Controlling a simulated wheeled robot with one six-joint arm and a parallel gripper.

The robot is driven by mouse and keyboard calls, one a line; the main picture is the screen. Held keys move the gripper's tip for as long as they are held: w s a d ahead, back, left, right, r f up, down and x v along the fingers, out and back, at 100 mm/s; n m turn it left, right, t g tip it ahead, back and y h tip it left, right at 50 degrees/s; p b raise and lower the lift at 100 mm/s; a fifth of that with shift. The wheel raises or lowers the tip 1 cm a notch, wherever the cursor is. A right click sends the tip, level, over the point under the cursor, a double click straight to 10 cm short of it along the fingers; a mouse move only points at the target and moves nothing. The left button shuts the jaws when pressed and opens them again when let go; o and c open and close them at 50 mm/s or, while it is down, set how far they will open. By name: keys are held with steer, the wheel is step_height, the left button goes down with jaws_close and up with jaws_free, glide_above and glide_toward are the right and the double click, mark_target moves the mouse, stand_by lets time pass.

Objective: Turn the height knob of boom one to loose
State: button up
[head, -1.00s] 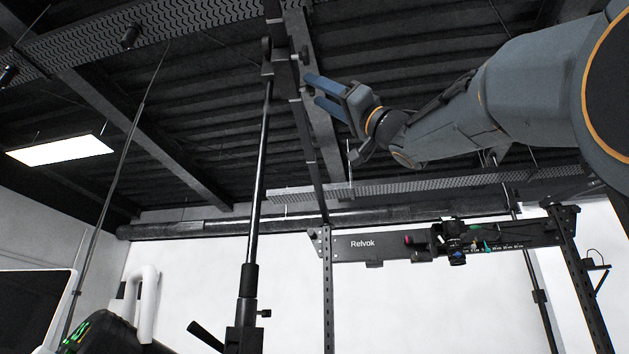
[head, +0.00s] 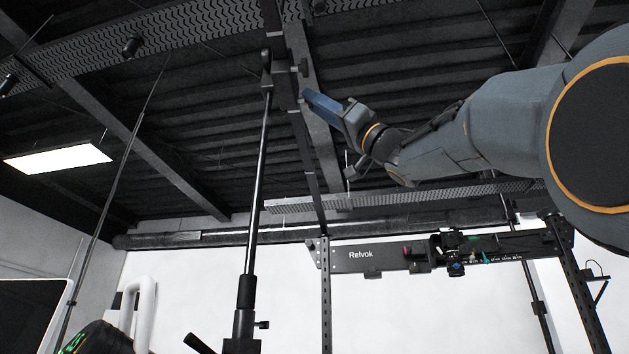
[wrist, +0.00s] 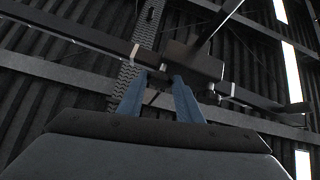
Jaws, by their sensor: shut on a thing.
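My gripper (head: 308,98) is raised at the upper middle of the head view, its blue fingers pointing left at the dark clamp block (head: 287,88) on the boom. In the wrist view, the two blue fingers (wrist: 160,78) reach up to the same block, with a small gap between their tips. They are shut on the height knob, a small dark part at the block's side. The knob is mostly hidden by the fingers and hard to make out against the dark ceiling, and its setting cannot be read.
Another dark knob (head: 303,67) sits just above the fingertips. A tall stand pole (head: 258,190) rises to the clamp. A beam marked Relvok (head: 362,255) with devices crosses lower right. A perforated tray (head: 400,196) hangs behind my arm. Open space lies below my gripper.

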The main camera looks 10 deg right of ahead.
steer(key=n+g+p, duration=0.2)
steer(key=n+g, duration=0.3)
steer(key=n, duration=0.1)
steer(key=w+n+g+h+p, duration=0.1)
steer(key=n+g+p, duration=0.1)
steer(key=n+g, duration=0.4)
steer(key=n+g+h+p, duration=0.1)
steer(key=n+g+p, duration=0.2)
steer(key=n+g, duration=0.2)
steer(key=shift+w+d+r+n, duration=0.3)
steer(key=shift+w+n, duration=0.1)
steer(key=shift+n, duration=0.5)
steer(key=shift+n+g+h, duration=0.3)
steer(key=shift+g, duration=0.1)
steer(key=o, duration=1)
steer(key=shift+w+d, duration=0.1)
steer(key=shift+f, duration=0.1)
